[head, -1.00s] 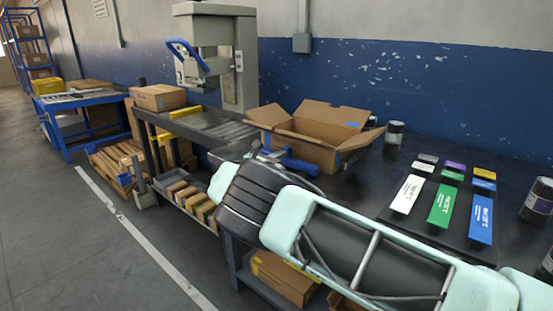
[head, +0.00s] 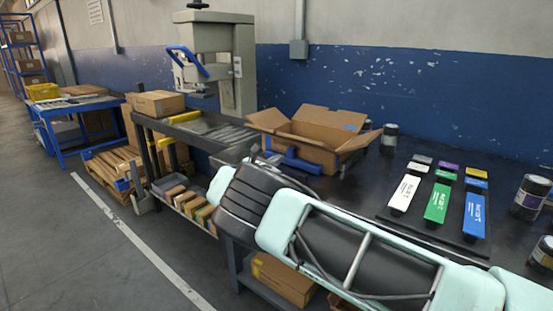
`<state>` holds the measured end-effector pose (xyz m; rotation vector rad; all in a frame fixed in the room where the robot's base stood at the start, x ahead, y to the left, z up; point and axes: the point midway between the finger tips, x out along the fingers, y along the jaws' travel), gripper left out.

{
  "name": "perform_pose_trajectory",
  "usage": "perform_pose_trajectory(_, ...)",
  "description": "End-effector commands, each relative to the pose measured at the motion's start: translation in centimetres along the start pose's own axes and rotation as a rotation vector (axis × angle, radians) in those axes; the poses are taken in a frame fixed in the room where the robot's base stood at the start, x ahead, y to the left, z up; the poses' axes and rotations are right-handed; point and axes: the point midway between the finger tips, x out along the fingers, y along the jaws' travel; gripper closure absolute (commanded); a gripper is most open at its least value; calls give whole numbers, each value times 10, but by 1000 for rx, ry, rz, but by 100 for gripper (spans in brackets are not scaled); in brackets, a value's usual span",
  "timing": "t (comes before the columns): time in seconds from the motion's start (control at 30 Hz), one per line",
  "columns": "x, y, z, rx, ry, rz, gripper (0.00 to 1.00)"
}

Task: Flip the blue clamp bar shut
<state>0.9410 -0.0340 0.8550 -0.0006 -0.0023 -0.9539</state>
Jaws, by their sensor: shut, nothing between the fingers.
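The blue clamp bar (head: 188,62) is a bent bar on the front of the tall grey machine head (head: 217,50), at the back left of the bench. It stands tilted out from the head, sloping down to the right, and appears raised. My arm crosses the lower right of the head view, its dark and pale-green links in front of the bench. My gripper cannot be made out; it seems hidden behind my arm links. Nothing of mine is seen touching the bar.
An open cardboard box (head: 310,135) and a blue-handled tool (head: 298,161) lie on the dark bench right of the machine. Coloured strips (head: 437,203) and dark jars (head: 530,197) are further right. A closed carton (head: 158,103) stands left of the machine.

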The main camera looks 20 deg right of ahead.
Motion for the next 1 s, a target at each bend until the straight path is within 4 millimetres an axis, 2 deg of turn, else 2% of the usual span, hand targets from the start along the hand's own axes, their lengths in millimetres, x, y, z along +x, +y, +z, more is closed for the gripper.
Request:
perform_pose_trajectory(0.03,-11,2,-1,1,2,5,100)
perform_pose_trajectory(0.5,-87,2,-1,1,2,4,100)
perform_pose_trajectory(0.7,-99,1,-1,1,3,3,100)
perform_pose_trajectory(1.0,-100,1,-1,1,3,2,100)
